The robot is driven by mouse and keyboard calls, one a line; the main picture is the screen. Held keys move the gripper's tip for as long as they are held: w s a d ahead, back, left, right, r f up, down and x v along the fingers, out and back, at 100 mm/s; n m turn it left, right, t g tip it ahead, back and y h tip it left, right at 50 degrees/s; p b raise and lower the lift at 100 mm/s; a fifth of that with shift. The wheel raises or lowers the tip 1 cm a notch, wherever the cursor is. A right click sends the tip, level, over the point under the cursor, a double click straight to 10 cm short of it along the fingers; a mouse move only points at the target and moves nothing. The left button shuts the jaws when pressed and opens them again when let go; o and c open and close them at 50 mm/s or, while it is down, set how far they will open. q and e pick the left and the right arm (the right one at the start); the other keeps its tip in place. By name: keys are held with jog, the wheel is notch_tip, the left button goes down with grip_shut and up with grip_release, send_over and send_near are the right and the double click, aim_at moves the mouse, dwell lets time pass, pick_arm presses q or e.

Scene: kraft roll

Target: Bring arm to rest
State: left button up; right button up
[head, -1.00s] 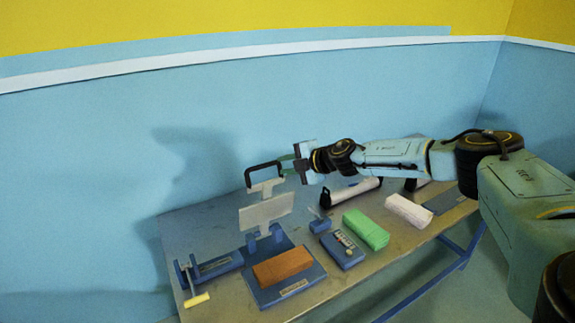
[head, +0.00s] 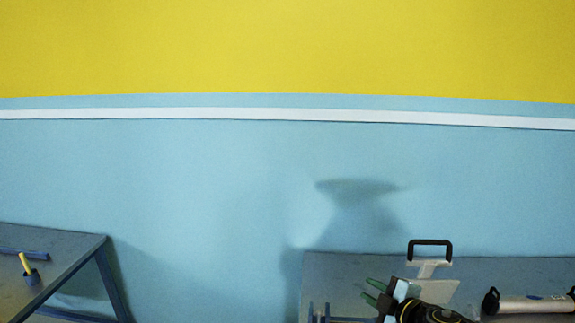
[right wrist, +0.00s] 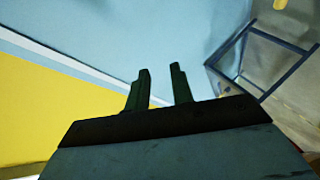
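My right gripper (head: 371,293) shows at the bottom of the head view, in front of the right table. Its two dark green fingers are apart with nothing between them. The same fingers show in the right wrist view (right wrist: 160,90), open and empty against the blue wall. The rest of my right arm runs out of the bottom of the head view. My left arm and gripper are in neither view.
The right table (head: 345,275) carries a stand with a black handle (head: 430,243) close behind my right gripper, and a white roll (head: 535,303). A second table (head: 60,255) stands at far left with a yellow-handled tool (head: 25,263). Open floor space separates the tables.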

jog(key=s+a+f+m+g+h, duration=0.3)
jog(key=s+a+m, duration=0.5)
jog(key=s, duration=0.6)
jog(key=s+d+f+m+g+h, duration=0.1)
jog(key=s+d+f+m+g, duration=0.15)
jog(key=s, duration=0.55)
jog(key=s+d+f+m+g+h, duration=0.1)
jog(key=s+d+m+g, duration=0.1)
jog(key=s+d, duration=0.35)
jog(key=s+d+f+m+g+h, duration=0.1)
jog(key=s+d+m+g, duration=0.15)
jog(key=s, duration=0.75)
notch_tip(320, 180, down, 32)
jog(key=a+b, duration=0.1)
jog(key=b, duration=0.8)
jog(key=s+d+f+g+b, duration=0.1)
jog(key=s+f+b, duration=0.3)
jog(key=s+f, duration=0.4)
jog(key=s+d+f+g+b, duration=0.1)
jog(key=s+f+b, duration=0.3)
jog(key=s+f, duration=0.5)
notch_tip(320, 180, down, 9)
jog(key=shift+s+d+r+n+b, duration=0.1)
jog(key=shift+s+d+n+b, duration=0.2)
jog(key=shift+d+b, duration=0.15)
